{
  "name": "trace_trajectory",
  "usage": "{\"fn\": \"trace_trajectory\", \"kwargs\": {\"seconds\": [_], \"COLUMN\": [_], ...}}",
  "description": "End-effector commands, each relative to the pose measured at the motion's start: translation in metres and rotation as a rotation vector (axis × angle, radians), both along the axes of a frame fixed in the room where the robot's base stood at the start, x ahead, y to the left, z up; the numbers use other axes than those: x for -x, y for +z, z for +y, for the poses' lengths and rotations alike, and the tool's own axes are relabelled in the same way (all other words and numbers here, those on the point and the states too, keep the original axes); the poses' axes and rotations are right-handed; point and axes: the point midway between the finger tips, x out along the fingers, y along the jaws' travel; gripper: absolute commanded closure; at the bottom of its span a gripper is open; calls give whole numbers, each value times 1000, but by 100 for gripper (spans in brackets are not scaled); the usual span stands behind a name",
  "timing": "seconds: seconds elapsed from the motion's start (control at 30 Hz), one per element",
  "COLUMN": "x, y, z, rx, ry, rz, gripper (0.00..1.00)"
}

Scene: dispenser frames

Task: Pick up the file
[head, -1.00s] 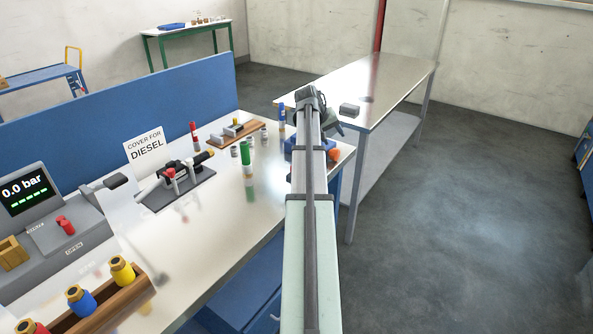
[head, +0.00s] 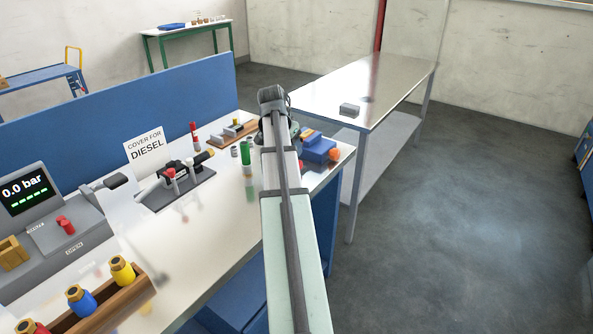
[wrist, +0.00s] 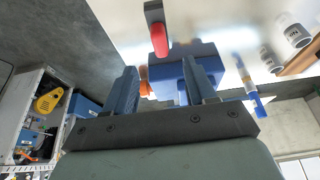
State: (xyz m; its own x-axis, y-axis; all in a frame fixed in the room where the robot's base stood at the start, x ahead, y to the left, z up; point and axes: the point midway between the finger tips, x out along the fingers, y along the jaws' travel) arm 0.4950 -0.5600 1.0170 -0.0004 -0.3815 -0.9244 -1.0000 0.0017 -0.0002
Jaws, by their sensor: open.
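I cannot make out the file for certain. A blue block (head: 318,150) stands at the right end of the workbench, with an orange rounded end (head: 334,154) at its side that may be a handle. In the wrist view the blue block (wrist: 178,72) lies beyond and between my fingers, with the orange part (wrist: 145,88) near the left finger. A red-and-grey piece (wrist: 160,38) shows above the block there. My gripper (wrist: 164,86) is open with nothing visibly held. In the head view my arm mostly hides the gripper.
A blue marker-like tube (wrist: 251,92) and white canisters (wrist: 287,30) are right of my gripper in the wrist view. A green tube (head: 246,158) and a black fixture (head: 180,188) stand on the workbench (head: 205,250). A steel table (head: 385,85) is behind.

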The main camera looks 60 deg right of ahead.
Motion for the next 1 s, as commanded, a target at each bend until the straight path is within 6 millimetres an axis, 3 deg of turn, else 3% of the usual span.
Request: {"fn": "trace_trajectory", "kwargs": {"seconds": [0.2,0.67,1.0], "x": [0,0,0], "y": [-29,-50,-86], "z": [-12,-22,-38], "rx": [0,1,0], "ry": [1,1,2], "rz": [0,0,1], "gripper": [45,45,45]}}
